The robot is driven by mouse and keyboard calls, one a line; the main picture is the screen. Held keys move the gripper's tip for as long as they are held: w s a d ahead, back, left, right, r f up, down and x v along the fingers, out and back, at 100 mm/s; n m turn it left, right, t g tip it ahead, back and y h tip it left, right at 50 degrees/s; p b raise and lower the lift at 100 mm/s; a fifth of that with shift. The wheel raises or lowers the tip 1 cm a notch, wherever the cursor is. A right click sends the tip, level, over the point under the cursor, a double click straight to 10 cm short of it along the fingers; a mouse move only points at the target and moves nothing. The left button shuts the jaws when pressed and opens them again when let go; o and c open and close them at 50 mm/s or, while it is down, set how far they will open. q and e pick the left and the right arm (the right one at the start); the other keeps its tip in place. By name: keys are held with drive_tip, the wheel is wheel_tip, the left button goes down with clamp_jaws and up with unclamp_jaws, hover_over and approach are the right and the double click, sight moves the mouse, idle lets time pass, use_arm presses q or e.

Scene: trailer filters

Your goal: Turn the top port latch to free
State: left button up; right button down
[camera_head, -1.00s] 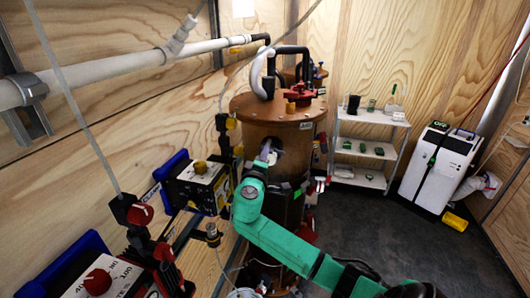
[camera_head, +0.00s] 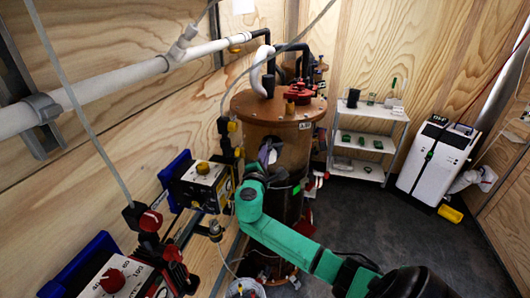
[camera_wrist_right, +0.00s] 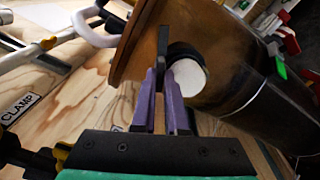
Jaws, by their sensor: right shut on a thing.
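The brown tank (camera_head: 278,110) stands upright in the middle of the head view, with a round port in its side. In the right wrist view, the port has a pale round face (camera_wrist_right: 188,77) inside a dark ring. The top port latch (camera_wrist_right: 162,44) appears as a thin dark bar standing upright beside that face. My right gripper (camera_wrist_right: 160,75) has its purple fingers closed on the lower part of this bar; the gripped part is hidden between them. In the head view, my right gripper (camera_head: 266,154) is at the tank's side and partly covers the port. My left gripper is out of view.
A yellow-topped boxed device (camera_head: 203,182) sits left of the tank, close to my arm. A white pipe (camera_head: 120,78) runs along the left wall. A white shelf (camera_head: 368,142) and a white machine (camera_head: 437,160) stand behind right.

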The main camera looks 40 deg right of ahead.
drive_tip(key=shift+f, duration=0.1)
idle(0.4)
drive_tip(key=c, duration=0.9)
unclamp_jaws()
drive_tip(key=shift+c, duration=0.2)
drive_tip(key=b+v, duration=0.4)
drive_tip(key=v, duration=1)
drive_tip(key=shift+a, duration=0.25)
drive_tip(key=shift+s, duration=0.15)
